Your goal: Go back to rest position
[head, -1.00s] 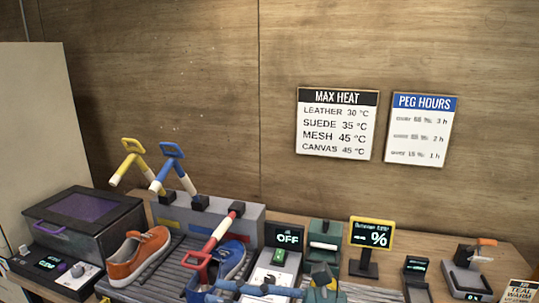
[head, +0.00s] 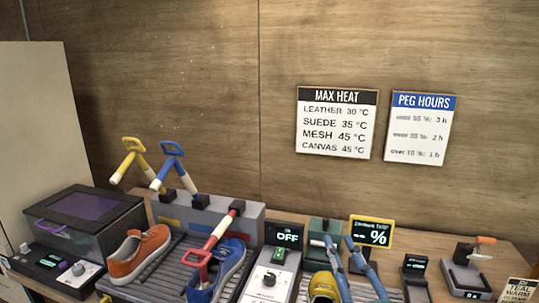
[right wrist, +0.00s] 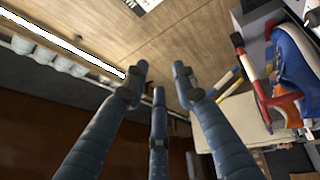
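My right gripper (head: 340,243) stands at the bottom of the head view, right of centre, with its blue fingers pointing up in front of a green device. In the right wrist view my right gripper (right wrist: 160,84) has its fingers spread apart with nothing between them. An orange sneaker (head: 139,256) and a blue sneaker (head: 229,263) sit on the ribbed rack at the left. A yellow object (head: 323,286), perhaps a shoe toe, shows beside the right gripper's fingers. My left gripper is not in view.
A grey block (head: 232,221) carries yellow, blue and red handled arms. The red one (head: 219,235) reaches to the blue sneaker. A purple-lidded box (head: 90,215) stands left. A display reading OFF (head: 288,236) and a percent display (head: 373,233) stand on the crowded bench.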

